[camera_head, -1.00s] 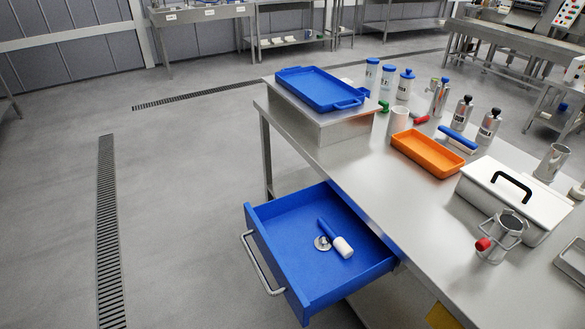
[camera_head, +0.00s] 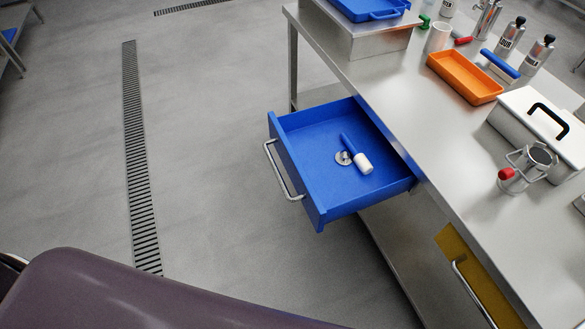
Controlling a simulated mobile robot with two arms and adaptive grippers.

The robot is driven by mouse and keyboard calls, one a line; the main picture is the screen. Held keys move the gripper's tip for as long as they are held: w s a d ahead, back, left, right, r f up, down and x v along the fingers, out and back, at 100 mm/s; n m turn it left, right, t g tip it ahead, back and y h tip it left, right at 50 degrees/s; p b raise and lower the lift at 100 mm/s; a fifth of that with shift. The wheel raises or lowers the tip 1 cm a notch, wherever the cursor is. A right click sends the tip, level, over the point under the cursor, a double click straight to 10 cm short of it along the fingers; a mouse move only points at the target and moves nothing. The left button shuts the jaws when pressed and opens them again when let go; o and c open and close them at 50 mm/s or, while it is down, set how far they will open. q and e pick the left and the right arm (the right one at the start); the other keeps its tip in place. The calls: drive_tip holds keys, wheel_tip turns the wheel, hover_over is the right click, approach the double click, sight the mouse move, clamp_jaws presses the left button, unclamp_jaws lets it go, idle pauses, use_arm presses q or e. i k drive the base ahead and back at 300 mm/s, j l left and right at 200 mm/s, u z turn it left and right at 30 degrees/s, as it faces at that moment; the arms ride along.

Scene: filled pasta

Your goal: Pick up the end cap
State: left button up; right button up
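The open blue drawer (camera_head: 322,208) sticks out from the steel table. Inside it lies a small round metal disc (camera_head: 342,158), which looks like the end cap, flat on the drawer floor. Beside it lies a tool with a blue handle (camera_head: 349,144) and a white cylindrical end (camera_head: 363,164); whether the disc touches it I cannot tell. Neither of my grippers is in view.
The drawer's metal handle (camera_head: 282,172) faces left over open floor. On the steel table (camera_head: 425,130) stand an orange tray (camera_head: 465,78), a white lidded box (camera_head: 532,122) and a metal pot (camera_head: 525,170). A yellow drawer front (camera_head: 480,275) is closed.

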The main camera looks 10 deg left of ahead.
sight(342, 158)
drive_tip(key=i+j, duration=0.2)
drive_tip(key=j, duration=0.15)
drive_tip(key=i+j, duration=0.15)
drive_tip(key=j, duration=0.2)
drive_tip(key=i+j, duration=0.2)
drive_tip(key=j, duration=0.15)
